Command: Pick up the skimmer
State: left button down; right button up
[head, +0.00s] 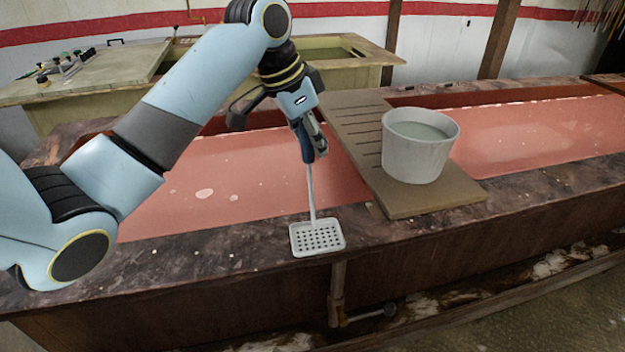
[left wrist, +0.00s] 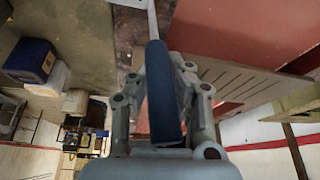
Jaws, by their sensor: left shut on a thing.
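The skimmer (head: 317,237) has a white, square, perforated head, a thin pale shaft and a dark blue handle. Its head is low at the front edge of the stone rim, below the gripper; I cannot tell whether it touches the rim. My left gripper (head: 311,143) is shut on the blue handle, with the shaft hanging down and slightly tilted. My right gripper is not in view.
A white bucket (head: 413,160) of liquid stands on a slatted board (head: 430,200) across the trough, just right of the gripper. The trough (head: 230,180) holds reddish liquid. A pipe with a valve (head: 370,314) is below the front rim. A greenish basin (head: 335,48) stands behind.

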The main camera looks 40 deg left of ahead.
pick_arm(q)
jog(key=shift+r, duration=0.1)
jog(key=s+a+r+p, duration=0.2)
jog(key=s+r, duration=0.9)
jog(key=r, duration=0.2)
jog(key=shift+s+r, duration=0.25)
jog(key=shift+r, duration=0.15)
